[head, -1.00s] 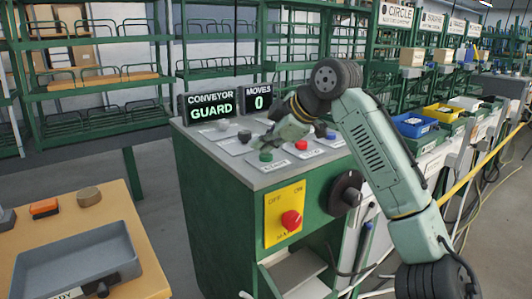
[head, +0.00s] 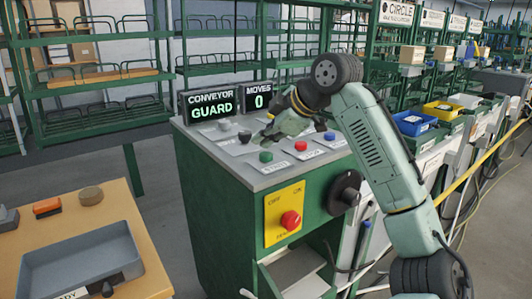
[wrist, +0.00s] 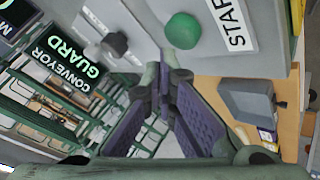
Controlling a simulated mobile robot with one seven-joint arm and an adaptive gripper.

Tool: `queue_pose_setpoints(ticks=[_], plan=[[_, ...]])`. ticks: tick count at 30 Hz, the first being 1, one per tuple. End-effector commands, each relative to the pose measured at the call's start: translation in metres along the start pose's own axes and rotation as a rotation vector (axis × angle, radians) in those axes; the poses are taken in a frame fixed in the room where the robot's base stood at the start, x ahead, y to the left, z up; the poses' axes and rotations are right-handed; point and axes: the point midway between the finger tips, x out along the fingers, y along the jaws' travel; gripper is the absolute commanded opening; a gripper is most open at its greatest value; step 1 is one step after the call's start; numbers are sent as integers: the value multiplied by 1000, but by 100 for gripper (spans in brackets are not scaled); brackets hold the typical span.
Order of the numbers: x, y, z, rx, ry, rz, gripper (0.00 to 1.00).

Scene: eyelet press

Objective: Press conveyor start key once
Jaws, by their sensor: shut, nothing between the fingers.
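The green start key (head: 266,157) stands on the sloped top of the green console, beside a white label. In the wrist view the green key (wrist: 183,30) sits next to the label reading START (wrist: 232,22). My gripper (head: 268,138) is over the panel, behind the green key in the head view, and apart from it. In the wrist view its fingertips (wrist: 165,72) are together and empty, below the key in the picture. The conveyor display (head: 211,104) reads CONVEYOR GUARD, and the moves display (head: 260,95) reads 0.
A red key (head: 300,145), a blue key (head: 330,136) and a black knob (head: 244,136) share the panel. A yellow plate with a red switch (head: 291,220) and a black dial (head: 344,192) are on the console's front. A grey tray (head: 84,246) lies on the left table.

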Motion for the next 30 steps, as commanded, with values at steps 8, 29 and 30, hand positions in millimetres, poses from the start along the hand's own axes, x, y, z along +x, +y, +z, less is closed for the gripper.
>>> queue_pose_setpoints(ticks=[8, 29, 30], plan=[[-18, 13, -14, 0, 0, 0, 0], [-34, 25, -25, 0, 0, 0, 0], [-35, 25, -25, 0, 0, 0, 0]])
